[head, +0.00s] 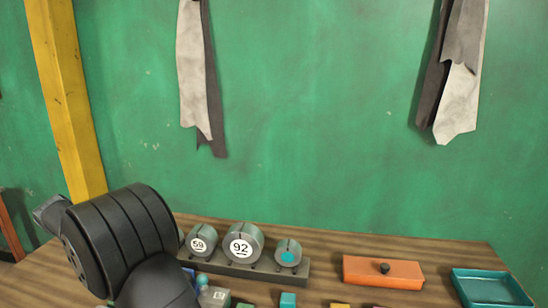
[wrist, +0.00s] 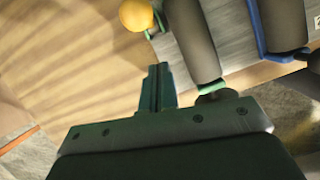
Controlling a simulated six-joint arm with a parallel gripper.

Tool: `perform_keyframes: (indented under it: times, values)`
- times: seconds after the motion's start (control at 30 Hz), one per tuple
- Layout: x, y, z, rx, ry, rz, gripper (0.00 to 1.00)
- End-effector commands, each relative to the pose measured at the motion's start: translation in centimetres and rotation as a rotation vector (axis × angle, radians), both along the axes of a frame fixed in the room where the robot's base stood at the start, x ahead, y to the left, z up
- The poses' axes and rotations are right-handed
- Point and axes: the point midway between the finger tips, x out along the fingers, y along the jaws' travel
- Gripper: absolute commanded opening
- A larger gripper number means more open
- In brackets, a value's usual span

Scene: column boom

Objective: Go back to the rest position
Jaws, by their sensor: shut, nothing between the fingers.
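My gripper (wrist: 158,72) shows in the wrist view, with its two dark teal fingers closed together and nothing between them. Its tips are over bare brown wood, apart from the grey rounded pieces to the right. In the head view black links of my arm fill the lower left; my gripper cannot be made out there.
In the head view a wooden table (head: 440,250) holds a dark rack with round grey pieces (head: 243,242), an orange lidded box (head: 383,272) and a teal tray (head: 490,287). A yellow ball (wrist: 136,14) and blue frame (wrist: 262,35) show in the wrist view.

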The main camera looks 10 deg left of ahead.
Motion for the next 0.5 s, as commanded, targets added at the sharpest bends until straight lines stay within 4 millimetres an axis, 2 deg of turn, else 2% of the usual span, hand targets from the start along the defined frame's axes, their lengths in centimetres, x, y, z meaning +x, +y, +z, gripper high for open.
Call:
perform_keyframes:
  times: [0.1, 0.5]
  values:
    - [-1.0, 0.1, -0.5, -0.001, -0.063, 0.005, 0.0]
    - [-1.7, 0.0, -1.2, 0.001, -0.15, 0.0, 0.0]
